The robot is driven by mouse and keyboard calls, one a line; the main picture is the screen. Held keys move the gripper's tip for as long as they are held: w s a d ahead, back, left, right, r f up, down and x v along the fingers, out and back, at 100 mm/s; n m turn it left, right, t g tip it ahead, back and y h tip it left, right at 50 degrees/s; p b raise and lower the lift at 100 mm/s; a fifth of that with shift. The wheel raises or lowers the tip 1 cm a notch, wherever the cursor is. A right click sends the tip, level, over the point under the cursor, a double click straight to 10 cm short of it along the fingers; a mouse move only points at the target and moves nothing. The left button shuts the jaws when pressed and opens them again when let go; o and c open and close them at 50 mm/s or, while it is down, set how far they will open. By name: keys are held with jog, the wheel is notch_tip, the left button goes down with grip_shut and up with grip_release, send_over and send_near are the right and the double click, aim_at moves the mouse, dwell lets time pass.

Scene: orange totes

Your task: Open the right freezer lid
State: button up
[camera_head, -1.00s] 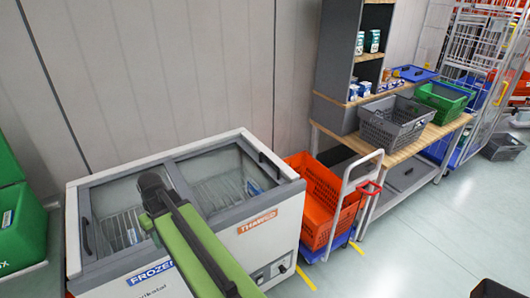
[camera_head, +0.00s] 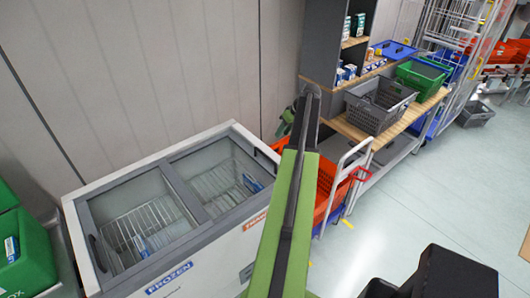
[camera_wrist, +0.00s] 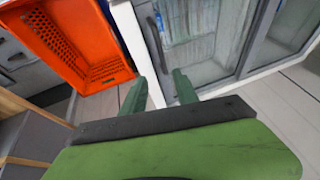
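The chest freezer (camera_head: 185,275) stands at lower left in the head view. Its right lid (camera_head: 222,180) is a grey-framed glass panel that lies flat and looks shut. The left lid (camera_head: 135,215) also lies flat. A dark handle (camera_wrist: 156,42) runs along the right lid's outer edge in the wrist view. My gripper (camera_wrist: 159,84) has its two green fingers apart with nothing between them. The fingers are near the freezer's white rim, by the handle, and I cannot tell if they touch it. In the head view my arm hides part of the freezer's right end.
An orange crate (camera_wrist: 75,40) on a cart stands close beside the freezer's right end. A bench with a grey crate (camera_head: 375,112) and a green crate (camera_head: 420,78) stands farther right. Green boxes (camera_head: 35,255) are at far left. The floor (camera_head: 440,190) at right is clear.

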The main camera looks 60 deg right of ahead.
jog(key=b+x, duration=1.5)
jog(key=x, duration=0.2)
jog(key=shift+w+f, duration=0.1)
jog(key=shift+f, duration=0.05)
jog(key=shift+c, duration=0.2)
grip_shut()
dwell(0.4)
